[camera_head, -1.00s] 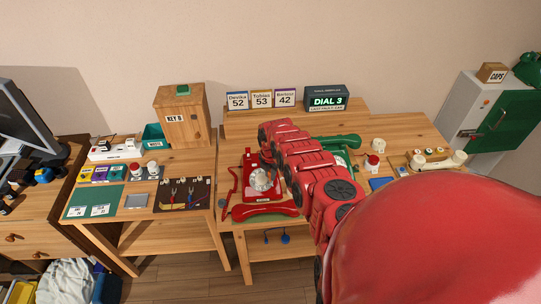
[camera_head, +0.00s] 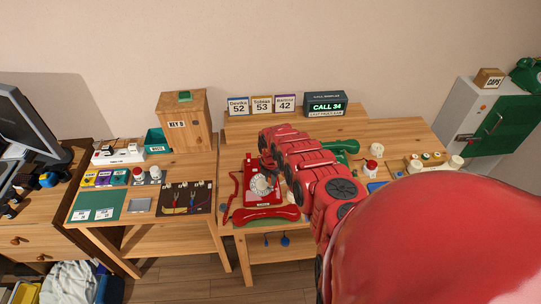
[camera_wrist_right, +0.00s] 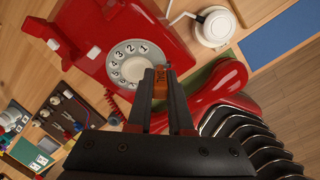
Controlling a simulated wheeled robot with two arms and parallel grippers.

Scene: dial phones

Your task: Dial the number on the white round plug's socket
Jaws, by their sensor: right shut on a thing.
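The red dial phone (camera_head: 262,185) stands on the middle table with its red handset (camera_head: 266,214) lying in front. In the right wrist view its white dial (camera_wrist_right: 130,62) shows digits. My right gripper (camera_wrist_right: 160,94) is shut on a small orange-brown piece (camera_wrist_right: 160,83) with lettering I cannot fully read. The piece appears over the dial's lower right edge; contact cannot be told. The display box (camera_head: 326,104) reads "CALL 34". A white power strip (camera_head: 118,155) is at the left; I cannot make out its plugs or socket numbers. My left gripper is out of view.
Cards reading 52, 53 and 42 (camera_head: 262,104) stand at the back. A wooden key box (camera_head: 183,120) and a tool board (camera_head: 186,198) are on the left table. A white round object (camera_wrist_right: 213,27) lies beside the phone. My red arm hides part of the table.

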